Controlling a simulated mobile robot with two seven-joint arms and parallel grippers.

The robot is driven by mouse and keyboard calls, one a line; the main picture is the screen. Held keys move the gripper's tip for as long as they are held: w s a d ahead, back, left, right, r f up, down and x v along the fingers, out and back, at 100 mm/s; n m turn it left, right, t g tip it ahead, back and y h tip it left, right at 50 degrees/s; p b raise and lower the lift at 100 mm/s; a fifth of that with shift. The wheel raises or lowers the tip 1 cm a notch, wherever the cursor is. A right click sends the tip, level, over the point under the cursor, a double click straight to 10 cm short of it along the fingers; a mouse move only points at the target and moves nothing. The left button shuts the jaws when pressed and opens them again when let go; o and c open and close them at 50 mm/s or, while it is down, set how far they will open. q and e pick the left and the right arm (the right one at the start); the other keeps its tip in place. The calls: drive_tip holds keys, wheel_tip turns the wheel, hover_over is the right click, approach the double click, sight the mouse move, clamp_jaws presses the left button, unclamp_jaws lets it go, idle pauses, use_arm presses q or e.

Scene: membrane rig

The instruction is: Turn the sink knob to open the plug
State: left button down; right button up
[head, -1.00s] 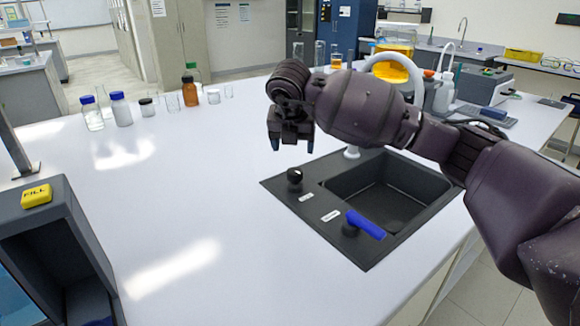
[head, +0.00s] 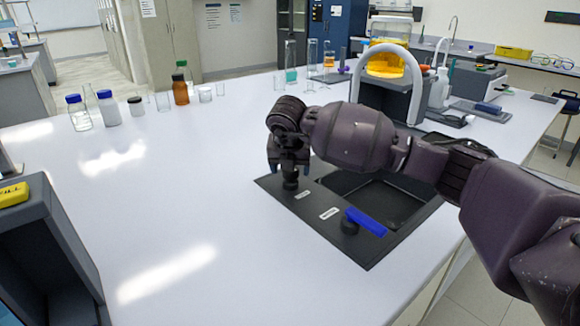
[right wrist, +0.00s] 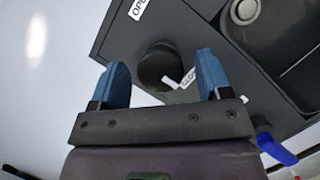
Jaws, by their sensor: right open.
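The black sink knob (head: 290,184) stands on the left rim of the dark sink (head: 330,232). In the right wrist view the round knob (right wrist: 158,66) with a white pointer lies between and just beyond my fingertips. My right gripper (head: 289,168) is open, pointing down right above the knob. Its two blue fingers (right wrist: 163,75) are apart, one on each side of the knob; I cannot tell whether they touch it. A label reading "OPEN" (right wrist: 139,8) lies beside the knob. The left gripper is not in view.
A blue lever (head: 366,222) on a black base sits at the sink's front corner near a white label. Several bottles (head: 110,108) stand at the back left. The white bench to the left is clear.

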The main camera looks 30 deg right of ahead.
drive_tip(key=shift+c, duration=0.5)
drive_tip(key=c, duration=0.8)
